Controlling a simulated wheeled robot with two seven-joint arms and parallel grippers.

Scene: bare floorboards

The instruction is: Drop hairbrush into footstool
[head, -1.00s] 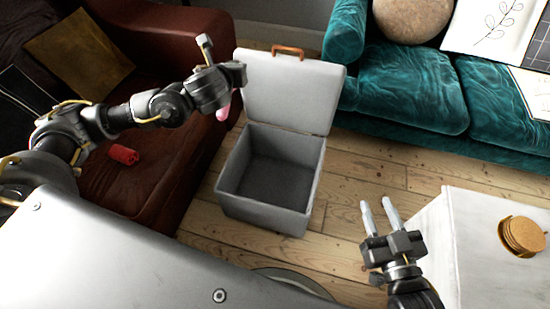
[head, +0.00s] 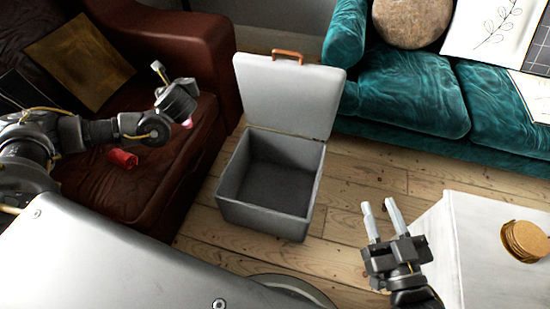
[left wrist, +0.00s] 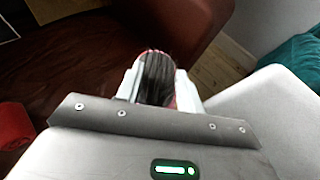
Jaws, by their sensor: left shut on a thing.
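The footstool is a pale grey box (head: 262,216) on the floorboards, with its lid (head: 290,95) raised and an empty, dark inside. My left gripper (head: 184,116) is left of the footstool, over the seat of the brown armchair. It is shut on the hairbrush; only a small pink bit of the hairbrush (head: 187,124) shows below it in the head view. In the left wrist view the dark bristles and red edge of the hairbrush (left wrist: 155,75) show between the fingers. My right gripper (head: 380,207) is open and empty, right of the footstool.
The brown leather armchair (head: 210,50) holds a red cylinder (head: 122,158) and a tan cushion (head: 80,62). A teal sofa (head: 415,95) stands behind, right of the footstool. A white table (head: 480,220) with cork coasters (head: 525,238) is at the right. Floor between is clear.

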